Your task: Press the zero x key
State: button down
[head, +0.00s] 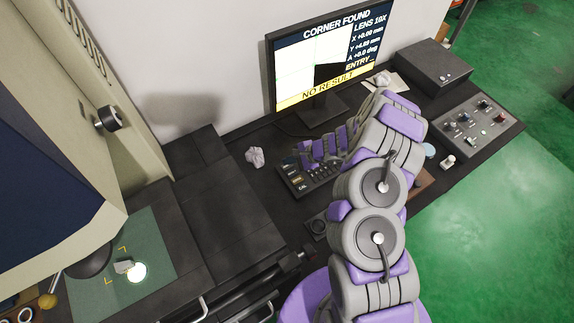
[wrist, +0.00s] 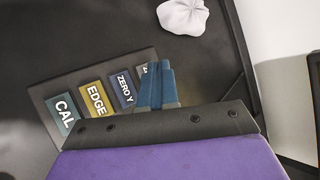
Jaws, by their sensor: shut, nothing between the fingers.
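The keypad (head: 296,184) lies on the dark desk below the monitor, partly hidden by my arm. In the wrist view its panel (wrist: 42,93) shows the keys CAL (wrist: 64,113), EDGE (wrist: 96,98) and ZERO Y (wrist: 124,88) in a row. Beside ZERO Y is a dark key (wrist: 145,70) with only a "Z" showing; the rest is hidden behind my fingers. My gripper (wrist: 164,72) is shut and empty, its blue fingers over that key's end of the row. I cannot tell whether the fingertips touch it. In the head view my gripper (head: 304,154) is at the keypad's far edge.
The monitor (head: 320,60) reads CORNER FOUND, X +0.00 mm and NO RESULT. A crumpled white wad (head: 255,157) lies left of the keypad and shows in the wrist view (wrist: 183,16). A control box (head: 478,130) stands right. The machine's green stage (head: 150,240) is at left.

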aim_at(289, 167)
jog(key=shift+r, duration=0.1)
jog(key=shift+r+p, duration=1.05)
jog(key=shift+r, duration=1.3)
